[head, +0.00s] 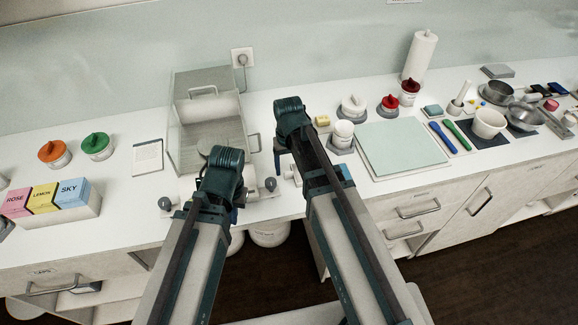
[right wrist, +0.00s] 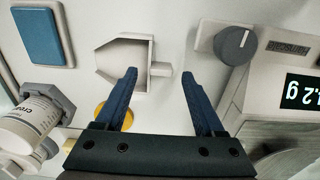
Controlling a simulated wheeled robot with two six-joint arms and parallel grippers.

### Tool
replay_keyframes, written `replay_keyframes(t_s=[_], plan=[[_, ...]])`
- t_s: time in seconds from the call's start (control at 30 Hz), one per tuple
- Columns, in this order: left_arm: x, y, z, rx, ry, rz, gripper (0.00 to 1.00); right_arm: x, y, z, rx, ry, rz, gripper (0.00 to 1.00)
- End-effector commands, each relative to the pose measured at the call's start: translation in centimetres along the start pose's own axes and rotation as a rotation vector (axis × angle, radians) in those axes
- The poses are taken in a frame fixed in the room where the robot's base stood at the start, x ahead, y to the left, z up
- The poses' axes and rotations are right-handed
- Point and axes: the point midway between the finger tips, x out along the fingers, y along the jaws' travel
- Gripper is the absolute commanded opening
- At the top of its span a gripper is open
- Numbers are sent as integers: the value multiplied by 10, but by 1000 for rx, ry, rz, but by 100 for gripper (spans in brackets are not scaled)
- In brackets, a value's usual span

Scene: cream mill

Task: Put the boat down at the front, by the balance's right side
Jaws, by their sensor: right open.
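The boat (right wrist: 125,65), a small pale open scoop with a short tab, shows in the right wrist view and appears to lie on the white counter. My right gripper (right wrist: 158,76) is open, its two blue fingers on either side of the tab; I cannot tell whether they touch it. The balance (right wrist: 285,85) is to the right in that view, with a lit display and a grey knob. In the head view the balance (head: 205,108) has a clear box; my right gripper (head: 279,158) is by its right side. My left gripper (head: 236,208) is before it, its jaws mostly hidden.
A pale green mat (head: 402,147) and several lidded pots are to the right. Labelled boxes (head: 72,192) stand left. The counter's front edge runs below the balance.

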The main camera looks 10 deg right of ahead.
Motion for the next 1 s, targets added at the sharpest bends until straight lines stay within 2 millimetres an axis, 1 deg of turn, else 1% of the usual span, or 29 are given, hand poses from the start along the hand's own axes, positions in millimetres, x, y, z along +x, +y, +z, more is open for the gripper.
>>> replay_keyframes(t_s=[0.03, 0.5, 0.6, 0.7, 0.87, 0.93, 0.97, 1.0], plan=[[-13, -1, 1, 0, 0, 0, 0, -13, 0, 0, 0, 0, 0, 71], [-84, -8, 5, 2, 0, 0, 0, -84, 0, 0, 0, 0, 0, 71], [-95, -9, 6, 0, 0, 0, 0, -96, 0, 0, 0, 0, 0, 71], [-101, -10, 6, -2, 0, 1, 0, -102, 0, 0, 0, 0, 0, 71], [-102, -10, 6, -4, 0, 1, 0, -103, 0, 0, 0, 0, 0, 71], [-102, -10, 6, -4, 0, 1, 0, -102, -5, 8, -14, -2, 3, 71], [-101, -10, 6, -4, 0, 1, 0, -102, -10, 16, -29, -5, 7, 71], [-101, -10, 6, -3, 0, 1, 0, -102, -19, 32, -57, -10, 15, 71]])
